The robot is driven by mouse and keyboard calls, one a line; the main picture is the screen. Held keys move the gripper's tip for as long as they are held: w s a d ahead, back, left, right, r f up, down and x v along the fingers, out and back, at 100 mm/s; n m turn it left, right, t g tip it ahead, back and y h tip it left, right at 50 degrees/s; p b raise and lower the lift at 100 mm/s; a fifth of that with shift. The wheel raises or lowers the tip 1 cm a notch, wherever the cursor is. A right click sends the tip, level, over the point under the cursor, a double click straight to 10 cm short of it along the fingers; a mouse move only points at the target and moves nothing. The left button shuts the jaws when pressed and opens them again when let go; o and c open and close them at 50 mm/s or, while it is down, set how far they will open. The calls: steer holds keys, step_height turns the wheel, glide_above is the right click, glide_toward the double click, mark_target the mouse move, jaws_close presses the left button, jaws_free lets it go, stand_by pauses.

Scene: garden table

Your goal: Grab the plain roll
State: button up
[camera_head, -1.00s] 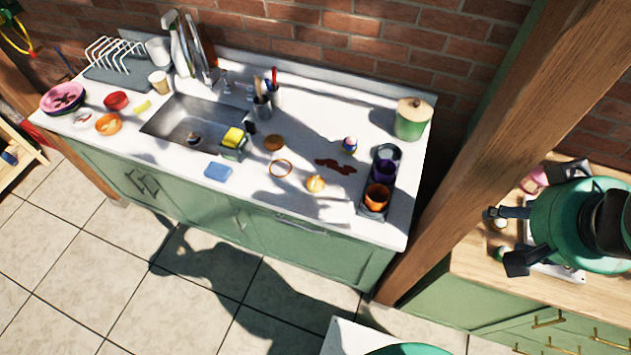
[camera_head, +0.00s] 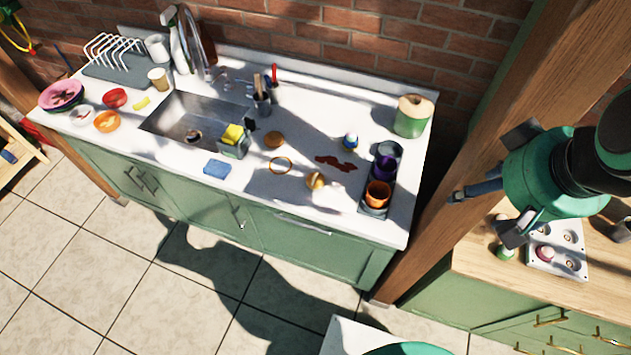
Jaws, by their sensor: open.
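A plain brown round roll (camera_head: 274,139) lies on the white countertop, right of the sink. A golden round item (camera_head: 315,180) lies nearer the counter's front edge; it is too small to tell whether it is also a roll. My gripper (camera_head: 486,216) is at the right, its two fingers spread apart and empty. It is above the area by the wooden post and the wooden worktop, well to the right of the brown roll and apart from it.
A wooden post (camera_head: 455,150) stands between my gripper and the white counter (camera_head: 330,125). A ring (camera_head: 281,165), a dark red spill (camera_head: 336,163) and a tray of cups (camera_head: 374,211) are near the rolls. A muffin tray (camera_head: 538,262) sits on the wooden worktop (camera_head: 480,262).

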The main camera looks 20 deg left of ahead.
steer(key=w+a+f+n+g+p, duration=0.1)
steer(key=w+a+f+n, duration=0.3)
steer(key=w+a+n, duration=0.3)
steer(key=w+a+f+n+g+p, duration=0.1)
steer(key=w+a+f+n, duration=0.2)
steer(key=w+a+n, duration=0.45)
steer(key=a+f+n+p, duration=0.2)
steer(key=a+f+n, duration=0.9)
steer(key=a+f, duration=0.4)
steer(key=a, duration=0.5)
steer(key=shift+a+f, duration=0.15)
steer(key=shift+s+n, duration=0.1)
steer(key=shift+n, duration=0.15)
glide_above(315, 178)
steer(key=f, duration=0.5)
steer(key=s+f+b, duration=0.1)
steer(key=f, duration=0.1)
steer(key=shift+d+f, duration=0.2)
steer(key=shift+f, duration=0.15)
steer(key=shift+w+f, duration=0.15)
steer(key=shift+f, duration=0.2)
